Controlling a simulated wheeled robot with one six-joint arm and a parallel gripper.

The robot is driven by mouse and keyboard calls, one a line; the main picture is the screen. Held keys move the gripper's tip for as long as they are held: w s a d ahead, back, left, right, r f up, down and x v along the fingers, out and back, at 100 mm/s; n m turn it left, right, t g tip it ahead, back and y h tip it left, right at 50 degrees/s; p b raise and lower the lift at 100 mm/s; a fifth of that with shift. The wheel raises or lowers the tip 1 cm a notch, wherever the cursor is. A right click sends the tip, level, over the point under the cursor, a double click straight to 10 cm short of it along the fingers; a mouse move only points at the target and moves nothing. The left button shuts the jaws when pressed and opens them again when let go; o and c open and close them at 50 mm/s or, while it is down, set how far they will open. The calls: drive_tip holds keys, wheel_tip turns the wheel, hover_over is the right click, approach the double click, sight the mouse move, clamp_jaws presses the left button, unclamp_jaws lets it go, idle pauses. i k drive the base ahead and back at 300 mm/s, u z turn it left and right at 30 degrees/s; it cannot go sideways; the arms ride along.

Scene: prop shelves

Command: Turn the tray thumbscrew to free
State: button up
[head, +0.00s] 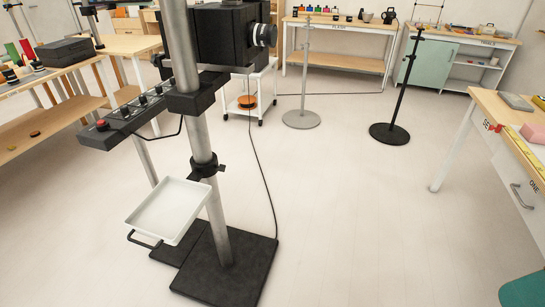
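The shallow white tray (168,211) sits low beside a grey metal column (210,190), tilted in the picture. A black bracket bar (143,240) shows under its near left edge. A black collar (203,170) clamps the column just above the tray. A small dark knob (221,168) sticks out at the collar's right side and looks like the thumbscrew. It is too small to tell which way it is turned or whether it is loose. My gripper is not in view.
The column stands on a black base plate (243,270) and carries a large black camera (218,36) and a control bar with a red button (102,125). A cable trails over the floor at right. A wooden table (485,110) stands at right. The middle floor is clear.

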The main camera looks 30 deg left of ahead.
sight(221, 168)
drive_tip(key=z, duration=0.15)
drive_tip(key=i, duration=0.7)
drive_tip(key=u, duration=0.75)
drive_tip(key=i, duration=0.75)
drive_tip(key=u, duration=0.9)
